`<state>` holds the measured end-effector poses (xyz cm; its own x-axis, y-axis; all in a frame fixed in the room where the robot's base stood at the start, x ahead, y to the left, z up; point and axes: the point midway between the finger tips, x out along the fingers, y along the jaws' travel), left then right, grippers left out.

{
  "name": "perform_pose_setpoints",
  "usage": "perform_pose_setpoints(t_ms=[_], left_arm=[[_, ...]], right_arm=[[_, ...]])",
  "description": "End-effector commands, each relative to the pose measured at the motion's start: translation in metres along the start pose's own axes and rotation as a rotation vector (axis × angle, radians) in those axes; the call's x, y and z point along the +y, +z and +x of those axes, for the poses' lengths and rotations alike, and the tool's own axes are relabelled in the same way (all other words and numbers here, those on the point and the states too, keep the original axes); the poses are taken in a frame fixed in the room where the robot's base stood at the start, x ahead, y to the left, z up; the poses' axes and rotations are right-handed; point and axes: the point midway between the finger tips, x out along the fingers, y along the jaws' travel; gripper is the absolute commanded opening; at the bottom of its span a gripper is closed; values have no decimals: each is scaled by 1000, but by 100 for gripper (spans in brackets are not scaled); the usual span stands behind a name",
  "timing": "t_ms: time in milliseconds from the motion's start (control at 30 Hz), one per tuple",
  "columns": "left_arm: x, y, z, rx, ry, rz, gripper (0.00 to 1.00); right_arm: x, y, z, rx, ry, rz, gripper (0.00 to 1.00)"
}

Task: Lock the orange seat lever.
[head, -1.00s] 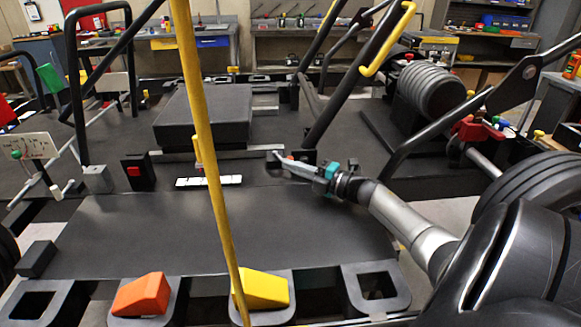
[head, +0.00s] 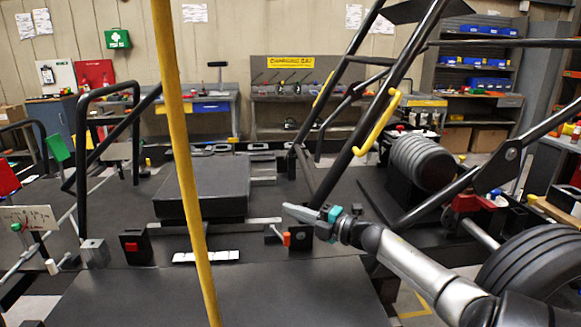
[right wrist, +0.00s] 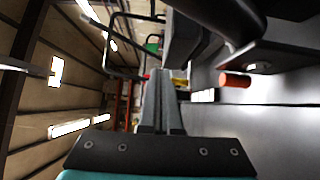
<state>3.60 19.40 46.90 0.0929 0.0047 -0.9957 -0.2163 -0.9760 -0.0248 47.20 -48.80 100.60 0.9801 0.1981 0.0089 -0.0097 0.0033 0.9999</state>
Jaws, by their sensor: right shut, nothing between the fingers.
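The orange seat lever (head: 286,239) shows as a short orange grip on a thin grey rod. It stands beside a small black block at the right end of the grey rail (head: 247,221) in front of the black seat (head: 215,188). My right gripper (head: 287,209) is shut and empty, its tips just above the orange grip in the head view. In the right wrist view the closed fingers (right wrist: 158,72) point away from the camera, and the orange grip (right wrist: 235,79) lies to their right, apart from them. My left gripper is not in view.
A yellow upright pole (head: 182,150) crosses the head view in front of the seat. Black frame bars (head: 385,90) rise behind my right gripper. A black box with a red button (head: 133,247) stands left of the white strip. The black floor panel in front is clear.

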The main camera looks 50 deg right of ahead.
Motion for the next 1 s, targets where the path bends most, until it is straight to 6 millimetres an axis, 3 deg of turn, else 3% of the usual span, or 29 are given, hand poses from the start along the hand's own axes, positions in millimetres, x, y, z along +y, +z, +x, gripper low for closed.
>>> perform_pose_setpoints(t_ms=[133, 400, 600, 1000], left_arm=[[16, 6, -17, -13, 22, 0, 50], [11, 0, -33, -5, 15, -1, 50], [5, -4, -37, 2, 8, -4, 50], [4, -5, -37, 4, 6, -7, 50]], right_arm=[[39, -4, 1, 11, -6, -1, 0], [92, -8, 2, 20, -8, 1, 0], [109, -9, 3, 21, -7, 3, 0], [110, -10, 3, 22, -7, 3, 0]])
